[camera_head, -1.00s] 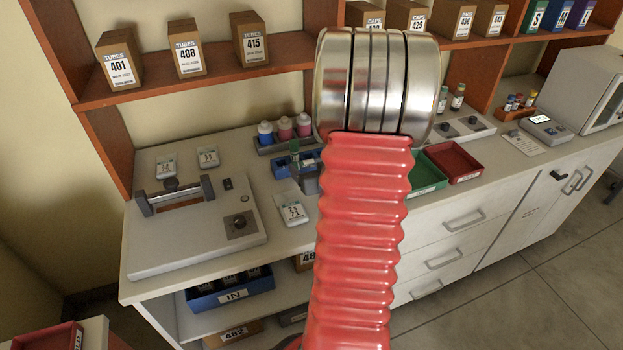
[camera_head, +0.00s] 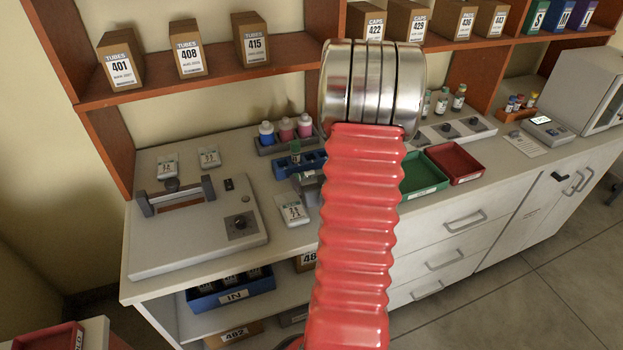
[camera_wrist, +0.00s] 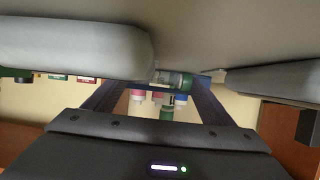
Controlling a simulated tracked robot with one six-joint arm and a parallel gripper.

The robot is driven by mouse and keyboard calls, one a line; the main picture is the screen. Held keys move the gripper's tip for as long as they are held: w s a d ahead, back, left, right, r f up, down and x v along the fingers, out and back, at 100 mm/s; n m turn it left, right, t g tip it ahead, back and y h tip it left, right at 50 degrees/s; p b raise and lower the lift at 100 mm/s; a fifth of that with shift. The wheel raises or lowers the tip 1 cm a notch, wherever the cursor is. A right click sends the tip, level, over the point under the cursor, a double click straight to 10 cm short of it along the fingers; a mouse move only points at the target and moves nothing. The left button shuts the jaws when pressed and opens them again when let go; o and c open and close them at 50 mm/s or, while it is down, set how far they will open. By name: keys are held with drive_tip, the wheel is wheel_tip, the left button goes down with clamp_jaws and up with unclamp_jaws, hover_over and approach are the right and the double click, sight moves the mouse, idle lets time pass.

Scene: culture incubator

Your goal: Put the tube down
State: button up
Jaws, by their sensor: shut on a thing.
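My gripper (camera_head: 308,186) is at the counter beside the blue rack, mostly hidden behind my red arm in the head view. In the wrist view, which looks upside down, a tube with a green cap (camera_wrist: 176,80) lies crosswise at the fingertips, and my gripper (camera_wrist: 172,82) is shut on it. Whether this tube touches anything below cannot be told. Another green-capped tube (camera_head: 295,150) stands upright at the blue rack (camera_head: 283,172); it also shows in the wrist view (camera_wrist: 167,113).
Blue and pink bottles (camera_head: 286,130) stand in a holder behind the rack. A grey device with a handle (camera_head: 195,235) fills the left. Green (camera_head: 420,178) and red (camera_head: 455,162) trays sit right of my arm.

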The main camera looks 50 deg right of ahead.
drive_tip(key=shift+f, duration=0.35)
